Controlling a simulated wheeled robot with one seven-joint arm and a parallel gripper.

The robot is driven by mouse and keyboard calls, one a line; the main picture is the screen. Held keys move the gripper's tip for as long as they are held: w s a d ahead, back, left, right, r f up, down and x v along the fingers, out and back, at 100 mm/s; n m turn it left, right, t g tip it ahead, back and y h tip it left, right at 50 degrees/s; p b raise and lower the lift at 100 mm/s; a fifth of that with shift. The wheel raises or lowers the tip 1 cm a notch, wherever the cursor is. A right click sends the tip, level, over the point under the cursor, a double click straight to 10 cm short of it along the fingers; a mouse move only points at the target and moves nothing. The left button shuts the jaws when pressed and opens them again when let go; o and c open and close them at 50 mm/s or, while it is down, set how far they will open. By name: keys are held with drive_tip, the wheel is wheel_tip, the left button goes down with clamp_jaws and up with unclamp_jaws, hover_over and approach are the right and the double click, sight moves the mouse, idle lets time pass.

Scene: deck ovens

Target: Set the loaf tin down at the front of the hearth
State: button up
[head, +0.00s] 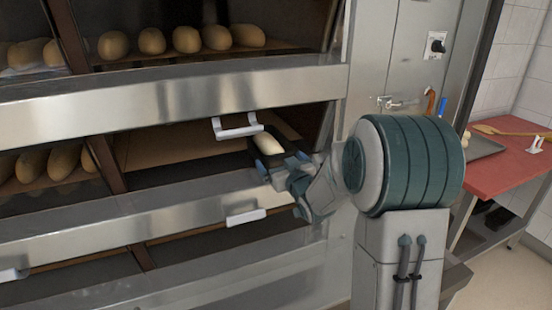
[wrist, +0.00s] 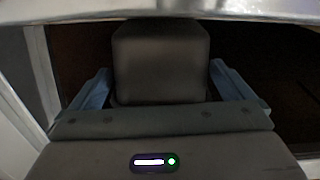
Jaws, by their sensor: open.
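The dark loaf tin (head: 288,147) with pale dough (head: 268,147) in it is in the opening of the middle oven deck, near its front edge and right side. Its dark end wall fills the middle of the wrist view (wrist: 160,65). My gripper (head: 281,163) reaches into the opening from the right. Its blue fingers stand open on either side of the tin in the wrist view (wrist: 158,80), with a gap visible at least on the right. The hearth (head: 180,172) is dark; the tin's underside and its contact with the hearth are hidden.
A door handle (head: 238,128) hangs just above and left of the tin. The steel front (head: 150,222) runs below the opening. Loaves (head: 60,162) sit in the left bay, behind a brown divider (head: 108,165). A red worktop (head: 510,160) is at the right.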

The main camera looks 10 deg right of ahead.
drive_tip(key=s+f+m+g+h, duration=0.1)
drive_tip(key=s+g, duration=0.4)
drive_tip(key=s, duration=0.7)
drive_tip(key=s+f+m+g+h, duration=0.1)
drive_tip(key=s+f+g, duration=0.3)
drive_tip(key=s, duration=0.8)
drive_tip(key=s+a+f+m+g+h, duration=0.1)
drive_tip(key=s+g, duration=0.5)
drive_tip(key=s, duration=0.6)
drive_tip(key=shift+s+f+b, duration=0.15)
drive_tip(key=shift+f+b, duration=0.3)
drive_tip(key=shift+f, duration=0.25)
